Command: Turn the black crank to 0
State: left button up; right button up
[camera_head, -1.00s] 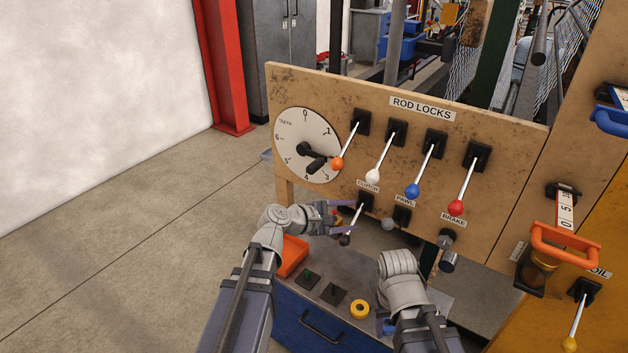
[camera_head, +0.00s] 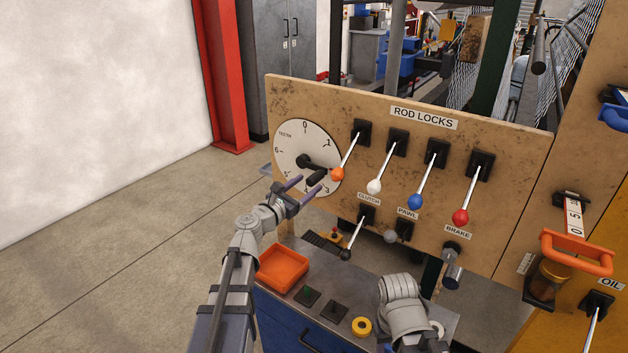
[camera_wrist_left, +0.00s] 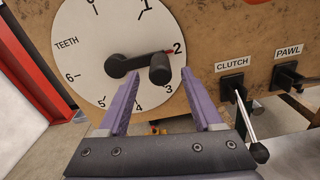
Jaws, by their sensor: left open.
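The black crank (camera_head: 304,160) sits at the centre of a white round dial (camera_head: 289,145) marked TEETH, with numbers from 0 at the top. In the left wrist view the crank arm points right and its red tip is at the 2. The crank's black handle (camera_wrist_left: 160,70) sticks out toward the camera. My left gripper (camera_head: 305,186) is open just below and in front of the handle. In the left wrist view its two purple fingers (camera_wrist_left: 158,80) lie on either side of the handle, with visible gaps. My right arm shows at the bottom, but its fingers do not.
Four rod lock levers, the nearest with an orange knob (camera_head: 338,174), stand right of the dial. The clutch lever (camera_head: 355,236) hangs below. An orange tray (camera_head: 282,268) and a yellow ring (camera_head: 361,326) are on the cabinet top. Floor left of the panel is clear.

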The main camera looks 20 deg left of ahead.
pick_arm(q)
jog(key=x, duration=0.4)
jog(key=shift+w, duration=0.1)
jog(key=shift+c, duration=0.3)
grip_shut()
dwell(1.0)
